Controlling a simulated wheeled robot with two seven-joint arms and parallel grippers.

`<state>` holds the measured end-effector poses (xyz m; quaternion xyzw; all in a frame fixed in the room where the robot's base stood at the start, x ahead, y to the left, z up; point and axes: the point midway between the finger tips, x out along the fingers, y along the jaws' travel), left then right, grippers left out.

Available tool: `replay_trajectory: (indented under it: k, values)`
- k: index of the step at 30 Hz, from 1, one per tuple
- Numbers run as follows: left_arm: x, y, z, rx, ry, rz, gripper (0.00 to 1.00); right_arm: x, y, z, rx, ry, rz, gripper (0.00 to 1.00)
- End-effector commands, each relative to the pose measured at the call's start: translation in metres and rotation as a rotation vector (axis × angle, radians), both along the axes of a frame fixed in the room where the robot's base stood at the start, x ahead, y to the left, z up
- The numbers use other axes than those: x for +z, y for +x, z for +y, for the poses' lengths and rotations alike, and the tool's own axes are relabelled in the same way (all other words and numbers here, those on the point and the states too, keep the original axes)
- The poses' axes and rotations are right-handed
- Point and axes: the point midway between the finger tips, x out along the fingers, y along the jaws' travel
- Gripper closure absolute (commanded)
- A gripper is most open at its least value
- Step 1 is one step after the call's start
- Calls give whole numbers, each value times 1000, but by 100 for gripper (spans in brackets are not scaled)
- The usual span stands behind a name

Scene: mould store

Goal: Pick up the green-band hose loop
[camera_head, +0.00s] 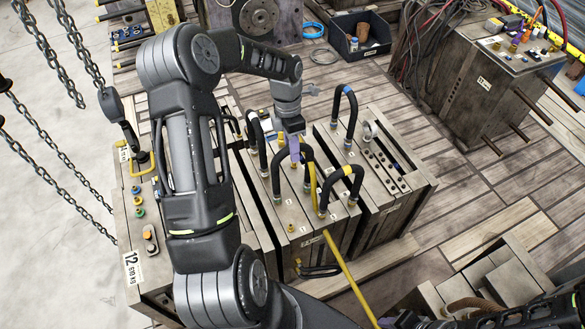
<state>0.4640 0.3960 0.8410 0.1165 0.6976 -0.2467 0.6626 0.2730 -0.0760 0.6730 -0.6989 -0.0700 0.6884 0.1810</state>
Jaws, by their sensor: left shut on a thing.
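My left gripper (293,148) reaches down over the middle mould block (306,238) and is shut on the top of a black hose loop (277,179). The loop is upright, with its ends low at the block's top. The gripper covers the top of this loop, so I cannot see its band colour. Other black loops stand close by: one with a yellow band (347,171) to the right, one with a blue band (348,90) behind, and one (257,143) just left. No green band shows clearly. I cannot make out my right gripper.
A yellow rod (347,275) slants from the block toward the bottom edge. Chains (45,45) hang at the left. A dark bin (361,34) and another mould block (465,92) with cables stand behind. Plank floor (480,185) is clear at the right.

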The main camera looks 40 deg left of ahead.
Motion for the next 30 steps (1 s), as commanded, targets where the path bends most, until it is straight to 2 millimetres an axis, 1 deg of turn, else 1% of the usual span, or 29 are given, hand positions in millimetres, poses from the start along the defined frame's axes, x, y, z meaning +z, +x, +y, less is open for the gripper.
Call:
replay_trajectory:
  k: [7,11,14,24,27,30]
  values:
    - [1,1,0,-2,1,-2,100,0,0,0,0,0,0,64]
    - [8,1,1,-2,4,-4,100,-2,0,0,0,0,0,64]
    - [21,2,1,0,4,-6,100,-6,1,0,1,1,-1,64]
    - [84,1,0,0,2,-5,100,-16,2,1,2,5,-7,64]
    - [95,1,0,-1,1,-4,100,-17,2,1,2,5,-7,64]
    - [100,0,0,-1,-1,-1,100,-17,2,1,2,5,-7,64]
